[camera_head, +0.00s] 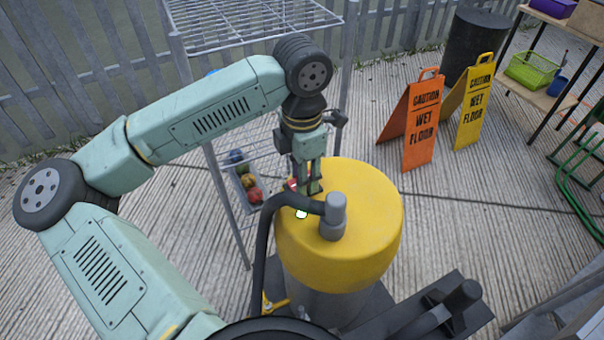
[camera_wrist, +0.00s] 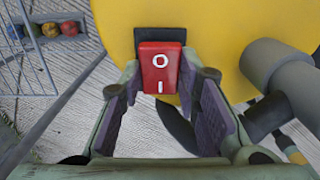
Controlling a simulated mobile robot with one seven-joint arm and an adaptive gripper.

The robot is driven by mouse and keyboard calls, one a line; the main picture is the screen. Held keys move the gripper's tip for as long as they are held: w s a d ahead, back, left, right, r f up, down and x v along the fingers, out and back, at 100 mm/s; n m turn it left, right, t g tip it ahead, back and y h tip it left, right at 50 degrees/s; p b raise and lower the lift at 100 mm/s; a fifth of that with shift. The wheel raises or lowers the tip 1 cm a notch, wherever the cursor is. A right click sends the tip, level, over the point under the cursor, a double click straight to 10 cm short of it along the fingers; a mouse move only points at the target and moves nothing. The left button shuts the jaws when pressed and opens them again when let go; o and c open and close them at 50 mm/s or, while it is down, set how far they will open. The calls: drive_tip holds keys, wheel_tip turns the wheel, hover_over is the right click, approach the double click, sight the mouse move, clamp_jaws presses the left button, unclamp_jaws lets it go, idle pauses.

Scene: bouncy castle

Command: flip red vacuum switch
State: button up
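The vacuum (camera_head: 350,245) has a round yellow top and a grey lower body. Its red switch (camera_wrist: 159,68), marked O and I, sits in a dark mount on the yellow side in the wrist view. In the head view the switch is mostly hidden by my gripper.
A grey hose connector (camera_head: 334,215) and dark hose stand right beside my gripper. A wire rack (camera_head: 215,160) with a bin of coloured balls (camera_head: 250,187) is behind it. Orange (camera_head: 412,125) and yellow (camera_head: 474,105) wet-floor signs stand back right.

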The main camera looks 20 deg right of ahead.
drive_tip(key=c, duration=0.6)
drive_tip(key=shift+d+f+y+b, duration=0.1)
drive_tip(key=shift+d+y+b, duration=0.1)
drive_tip(key=shift+y+b, duration=0.8)
drive_tip(key=shift+y, duration=0.3)
drive_tip(key=o, duration=1.2)
drive_tip(key=v, duration=1.2)
drive_tip(key=shift+w, duration=0.25)
drive_tip(key=shift+o, duration=0.3)
